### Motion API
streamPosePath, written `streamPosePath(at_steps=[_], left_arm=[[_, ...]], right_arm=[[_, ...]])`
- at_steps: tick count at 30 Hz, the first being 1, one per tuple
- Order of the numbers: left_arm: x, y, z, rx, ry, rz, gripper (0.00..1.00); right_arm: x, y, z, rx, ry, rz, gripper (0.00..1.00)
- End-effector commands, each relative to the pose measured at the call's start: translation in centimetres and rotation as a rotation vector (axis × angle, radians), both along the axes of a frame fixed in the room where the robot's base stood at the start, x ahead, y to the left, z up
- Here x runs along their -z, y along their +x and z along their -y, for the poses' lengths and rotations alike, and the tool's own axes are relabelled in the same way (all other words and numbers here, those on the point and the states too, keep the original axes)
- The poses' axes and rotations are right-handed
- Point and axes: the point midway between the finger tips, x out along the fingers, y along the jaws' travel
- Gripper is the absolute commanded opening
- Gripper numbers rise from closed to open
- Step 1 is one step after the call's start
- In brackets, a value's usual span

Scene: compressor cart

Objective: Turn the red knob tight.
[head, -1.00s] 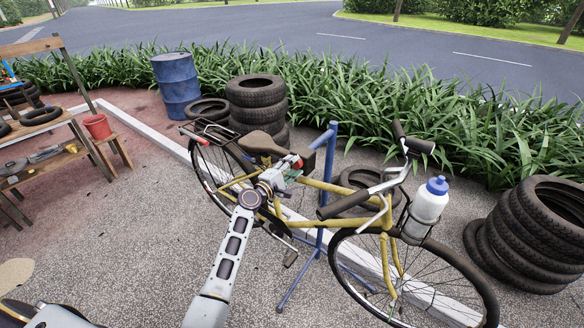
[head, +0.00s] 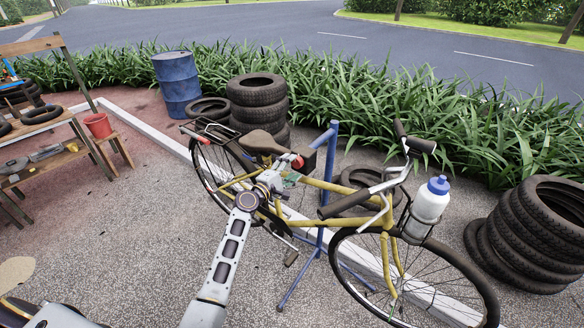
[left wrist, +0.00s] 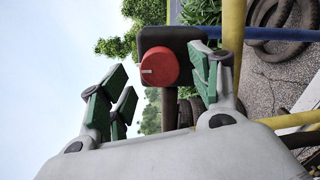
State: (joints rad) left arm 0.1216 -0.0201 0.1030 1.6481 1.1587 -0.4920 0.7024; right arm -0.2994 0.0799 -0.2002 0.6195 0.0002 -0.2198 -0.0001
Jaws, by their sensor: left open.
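My left gripper (head: 288,179) is just below and left of the knob. Its green-padded fingers (left wrist: 158,82) are spread wide, one pair on each side of the knob in the picture. I see no clear contact. My right gripper is not in view.
The yellow bicycle (head: 345,188) is on the stand, its frame and saddle (head: 264,142) close to my gripper. A white bottle (head: 430,203) is at its front. Tyre stacks (head: 257,105), a blue barrel (head: 178,85) and a wooden bench (head: 60,157) stand around. Open pavement lies in front.

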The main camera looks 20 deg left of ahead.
Motion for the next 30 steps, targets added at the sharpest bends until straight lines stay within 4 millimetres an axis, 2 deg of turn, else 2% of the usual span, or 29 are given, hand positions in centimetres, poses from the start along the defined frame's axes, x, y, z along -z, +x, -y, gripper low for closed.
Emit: streamPosePath(at_steps=[30], left_arm=[[0.1, -8.9, -3.3, -0.001, 0.001, -0.001, 0.63]], right_arm=[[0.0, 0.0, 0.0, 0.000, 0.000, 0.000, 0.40]])
